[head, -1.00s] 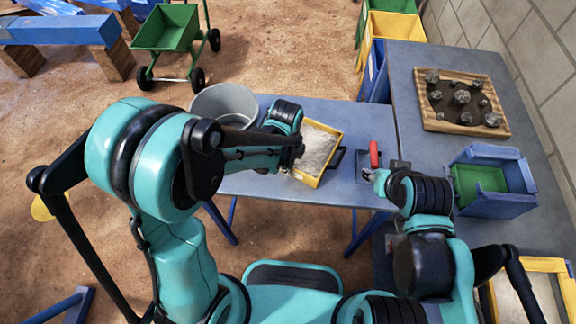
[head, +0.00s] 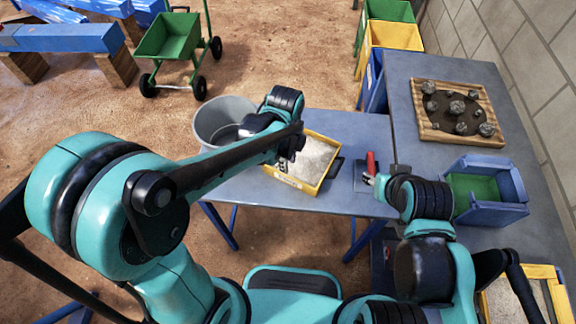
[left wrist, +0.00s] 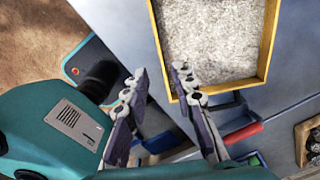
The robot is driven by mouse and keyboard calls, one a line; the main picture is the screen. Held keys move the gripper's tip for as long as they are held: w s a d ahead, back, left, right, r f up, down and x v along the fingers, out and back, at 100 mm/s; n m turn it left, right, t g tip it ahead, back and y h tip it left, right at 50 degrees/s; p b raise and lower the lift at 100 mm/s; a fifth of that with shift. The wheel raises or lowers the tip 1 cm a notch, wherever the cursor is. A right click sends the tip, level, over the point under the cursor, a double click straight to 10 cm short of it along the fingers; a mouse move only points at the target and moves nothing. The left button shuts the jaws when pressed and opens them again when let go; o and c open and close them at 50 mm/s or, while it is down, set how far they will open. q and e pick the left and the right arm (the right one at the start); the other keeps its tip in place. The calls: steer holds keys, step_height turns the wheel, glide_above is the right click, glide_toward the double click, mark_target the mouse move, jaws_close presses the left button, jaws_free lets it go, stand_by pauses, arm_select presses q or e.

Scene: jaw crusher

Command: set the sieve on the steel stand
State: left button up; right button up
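A yellow-framed rectangular tray or sieve (head: 322,181) with a pale grainy or mesh-like inside lies on the blue-grey table, a dark handle at its right. It also shows at the top of the left wrist view (left wrist: 267,55). I cannot tell if it is the sieve. I cannot identify the steel stand.
A grey bucket (head: 222,112) stands behind my left forearm. On the right worktop are a wooden board of stones (head: 430,132) and a blue box with a green inside (head: 510,200). Another yellow frame (head: 548,272) is at lower right. Coloured bins (head: 392,36) stand at the back.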

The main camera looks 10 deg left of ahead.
arm_select(q)
steer(key=s+a+r+n+t, duration=0.3)
steer(key=s+a+r+n, duration=0.1)
steer(key=n, duration=0.7)
steer(key=s+a+r+n+t, duration=0.3)
steer(key=a+r+n, duration=0.3)
steer(key=n, duration=0.5)
steer(key=s+a, duration=0.1)
steer(key=a, duration=0.1)
steer(key=shift+s+a+r+t, duration=0.25)
steer(key=shift+a+r+t, duration=0.05)
steer(key=shift+t, duration=0.1)
steer(key=shift+f, duration=0.15)
